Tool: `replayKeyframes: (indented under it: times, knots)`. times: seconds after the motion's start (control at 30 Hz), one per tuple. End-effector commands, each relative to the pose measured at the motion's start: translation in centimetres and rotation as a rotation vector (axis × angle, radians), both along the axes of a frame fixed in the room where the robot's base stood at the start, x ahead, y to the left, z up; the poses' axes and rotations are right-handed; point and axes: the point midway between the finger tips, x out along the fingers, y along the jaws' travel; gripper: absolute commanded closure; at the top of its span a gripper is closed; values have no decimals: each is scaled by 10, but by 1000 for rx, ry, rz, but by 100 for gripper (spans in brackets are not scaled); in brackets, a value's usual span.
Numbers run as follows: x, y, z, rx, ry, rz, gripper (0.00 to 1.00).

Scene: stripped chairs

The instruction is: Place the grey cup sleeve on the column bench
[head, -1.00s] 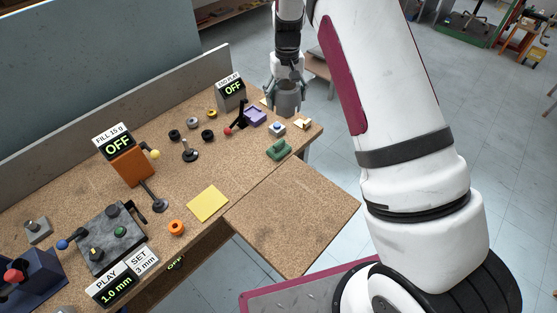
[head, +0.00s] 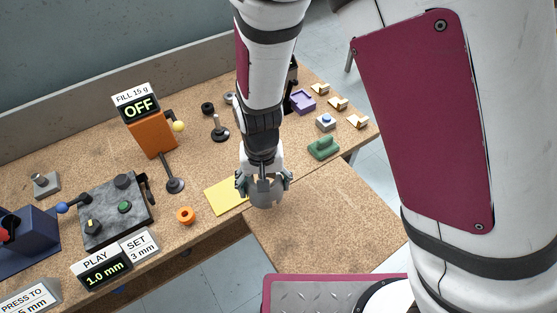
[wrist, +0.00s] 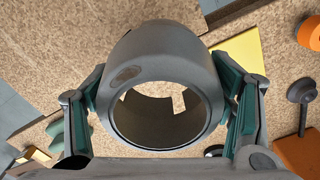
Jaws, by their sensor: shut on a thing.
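My gripper (head: 264,184) is shut on the grey cup sleeve (head: 266,196), with one finger on each side of it. In the wrist view the sleeve (wrist: 165,52) is a wide grey ring, open through the middle, with a small oval mark on its wall. In the head view it hangs near the yellow square and the inner edge of a cork-topped panel (head: 325,228) that juts out from the long cork bench (head: 60,215). I cannot tell its exact height above the surface. No label shows which surface is the column bench.
The jutting panel is bare. Near the gripper lie a yellow square (head: 223,197), an orange ring (head: 185,215) and a green block (head: 323,148). An orange box (head: 150,138) and a grey control box (head: 115,215) stand to the left.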

Motion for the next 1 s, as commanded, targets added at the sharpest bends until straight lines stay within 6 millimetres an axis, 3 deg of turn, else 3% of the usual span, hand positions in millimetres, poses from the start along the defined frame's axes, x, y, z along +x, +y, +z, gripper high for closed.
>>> replayKeyframes:
  times: [0.1,0.2,0.7,0.8,1.0]
  knots:
    - [-14,8,-4,-1,-1,8,67]
    - [-8,8,-6,-1,-2,6,67]
    - [105,-22,-17,-1,-1,5,67]
    - [123,-27,-18,-1,-2,5,67]
    - [137,-31,-20,-1,0,8,67]
